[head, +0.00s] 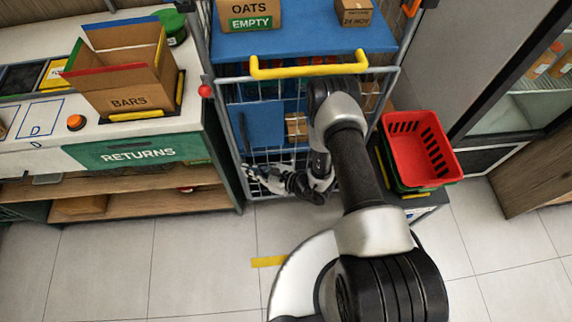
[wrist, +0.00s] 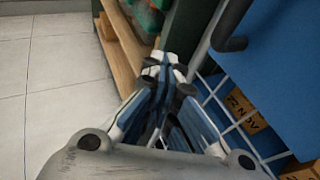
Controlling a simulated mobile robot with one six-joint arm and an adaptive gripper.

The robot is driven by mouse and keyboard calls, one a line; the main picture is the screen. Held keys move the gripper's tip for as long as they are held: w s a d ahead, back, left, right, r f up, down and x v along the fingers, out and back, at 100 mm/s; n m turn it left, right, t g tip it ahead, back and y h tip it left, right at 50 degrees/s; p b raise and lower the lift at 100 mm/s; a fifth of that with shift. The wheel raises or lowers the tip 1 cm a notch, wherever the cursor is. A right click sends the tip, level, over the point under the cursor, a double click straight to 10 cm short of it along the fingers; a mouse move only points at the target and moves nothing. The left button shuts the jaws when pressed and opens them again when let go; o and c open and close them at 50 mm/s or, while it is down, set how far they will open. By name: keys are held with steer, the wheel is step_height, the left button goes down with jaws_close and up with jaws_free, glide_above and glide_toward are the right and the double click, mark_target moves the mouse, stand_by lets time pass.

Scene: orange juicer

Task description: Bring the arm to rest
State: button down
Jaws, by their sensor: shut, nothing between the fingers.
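My arm reaches up from my round base in the head view and folds down in front of a wire cage trolley (head: 317,72). My gripper (head: 252,172) is at the trolley's lower left, close to its wire side. In the wrist view my gripper (wrist: 165,62) has its fingers together, with nothing seen between them. The wire mesh of the trolley is just to the right of the fingers there. Whether the fingers touch the mesh cannot be told.
The returns counter (head: 139,151) with an open bars box (head: 124,98) stands left. The trolley has a yellow handle (head: 308,70) and a blue top carrying an oats box (head: 249,14). Floor is clear at front left.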

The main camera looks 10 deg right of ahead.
steer(key=s+r+p, duration=0.2)
steer(key=s, duration=0.5)
steer(key=shift+r, duration=0.25)
steer(key=w+a+r+n+g+y, duration=0.2)
steer(key=r+n, duration=0.1)
steer(key=r, duration=0.5)
steer(key=w+a+r+n+g+y, duration=0.1)
steer(key=a+r+n+g, duration=0.15)
steer(key=r, duration=0.45)
steer(key=s+d+r+n+g+h, duration=0.1)
steer(key=s+r+n+g, duration=0.25)
steer(key=r, duration=0.35)
steer(key=s+r+n+g, duration=0.2)
steer(key=r+n, duration=0.3)
steer(key=r, duration=0.3)
steer(key=s+d+r+n+h, duration=0.6)
steer(key=s+d+r+n, duration=0.1)
steer(key=s+r, duration=0.1)
steer(key=s+d+r+n+t+h, duration=0.1)
steer(key=d+r+t+h, duration=0.2)
steer(key=d, duration=0.4)
steer(key=s+d+r+n+t+h, duration=0.2)
steer(key=d+r+t+h, duration=0.1)
steer(key=d, duration=0.5)
steer(key=shift+s+d+r+t+h, duration=0.25)
steer(key=shift+r+h, duration=0.45)
steer(key=shift+h, duration=0.4)
steer(key=shift+w+a, duration=0.1)
